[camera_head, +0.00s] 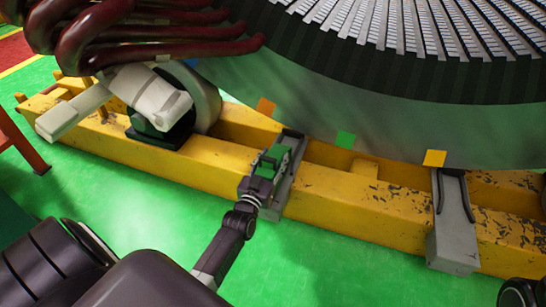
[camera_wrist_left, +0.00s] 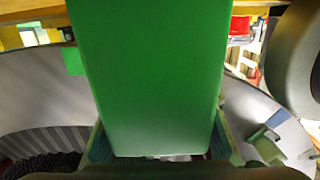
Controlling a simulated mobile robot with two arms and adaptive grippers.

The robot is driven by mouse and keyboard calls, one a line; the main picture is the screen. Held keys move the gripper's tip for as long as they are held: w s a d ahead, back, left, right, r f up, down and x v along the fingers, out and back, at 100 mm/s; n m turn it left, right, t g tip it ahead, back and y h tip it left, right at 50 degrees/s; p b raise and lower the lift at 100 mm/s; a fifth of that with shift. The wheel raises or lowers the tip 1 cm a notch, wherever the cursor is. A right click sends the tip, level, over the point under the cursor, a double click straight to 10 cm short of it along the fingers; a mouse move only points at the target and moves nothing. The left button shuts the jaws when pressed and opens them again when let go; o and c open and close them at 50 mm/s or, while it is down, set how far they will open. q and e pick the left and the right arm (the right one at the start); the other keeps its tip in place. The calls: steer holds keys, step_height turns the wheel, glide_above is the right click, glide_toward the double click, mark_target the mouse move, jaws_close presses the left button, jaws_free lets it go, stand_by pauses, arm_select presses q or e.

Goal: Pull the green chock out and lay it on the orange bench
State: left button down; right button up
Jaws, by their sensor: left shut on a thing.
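The green chock (camera_head: 280,153) sits at a grey bracket (camera_head: 284,190) on the side of the yellow beam, below the large round stator. My left gripper (camera_head: 266,167) reaches up from below and is shut on the chock. In the left wrist view the green chock (camera_wrist_left: 150,80) fills the middle of the picture and hides much behind it. How far the chock is seated in the bracket cannot be told. An orange frame (camera_head: 22,142), likely part of the orange bench, shows at the left edge; its top is mostly out of view. My right gripper is not in view.
The yellow beam (camera_head: 335,212) runs across the scene. A second grey bracket (camera_head: 453,225) stands on it to the right. A white and grey motor unit (camera_head: 150,95) and dark red pipes (camera_head: 150,40) are at the upper left. The green floor (camera_head: 130,205) in front is clear.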

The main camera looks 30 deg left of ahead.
arm_select(q)
steer(key=c, duration=1)
jaws_free()
steer(key=v, duration=1.2)
steer(key=shift+c, duration=0.5)
